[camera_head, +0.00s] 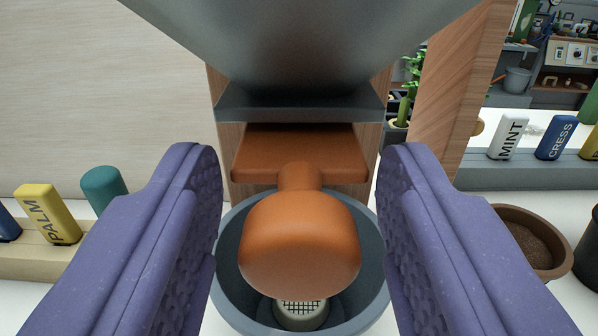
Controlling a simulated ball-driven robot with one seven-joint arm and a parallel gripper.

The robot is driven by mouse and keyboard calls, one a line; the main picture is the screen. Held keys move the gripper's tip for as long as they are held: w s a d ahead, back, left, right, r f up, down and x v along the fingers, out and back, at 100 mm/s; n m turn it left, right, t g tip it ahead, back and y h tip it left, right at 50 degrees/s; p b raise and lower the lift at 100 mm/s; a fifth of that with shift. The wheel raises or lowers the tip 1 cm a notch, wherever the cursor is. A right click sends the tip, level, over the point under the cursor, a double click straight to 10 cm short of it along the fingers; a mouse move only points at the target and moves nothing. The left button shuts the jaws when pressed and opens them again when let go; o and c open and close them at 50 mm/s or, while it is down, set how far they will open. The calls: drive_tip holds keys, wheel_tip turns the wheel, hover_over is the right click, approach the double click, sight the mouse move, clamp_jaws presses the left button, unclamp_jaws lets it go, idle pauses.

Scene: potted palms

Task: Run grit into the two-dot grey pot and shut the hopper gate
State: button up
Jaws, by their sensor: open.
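My gripper (300,215) is open, with one purple padded finger on each side of the orange gate handle (300,245). The fingers appear apart from the handle. The handle's rounded knob faces me and joins a flat orange gate plate (300,152) under the grey hopper (305,45). A grey pot (228,285) stands below the gate. The knob hides much of its inside; a pale piece with a dark mesh (300,308) shows at its bottom. No grit is seen in the visible part. I cannot see dots on the pot.
Wooden posts (460,75) flank the hopper. At left, a rack (25,262) holds a yellow PALM tag (47,213) and a teal tag (104,188). At right stand MINT (508,136) and CRESS (564,138) tags and a brown bowl of dark soil (532,240).

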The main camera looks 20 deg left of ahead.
clamp_jaws()
drive_tip(key=shift+s+d+b, duration=0.2)
drive_tip(key=shift+s+b, duration=0.1)
drive_tip(key=shift+s, duration=0.45)
unclamp_jaws()
drive_tip(key=p+v, duration=0.2)
drive_tip(key=v, duration=0.5)
drive_tip(key=shift+s, duration=0.4)
drive_tip(key=shift+d, duration=0.1)
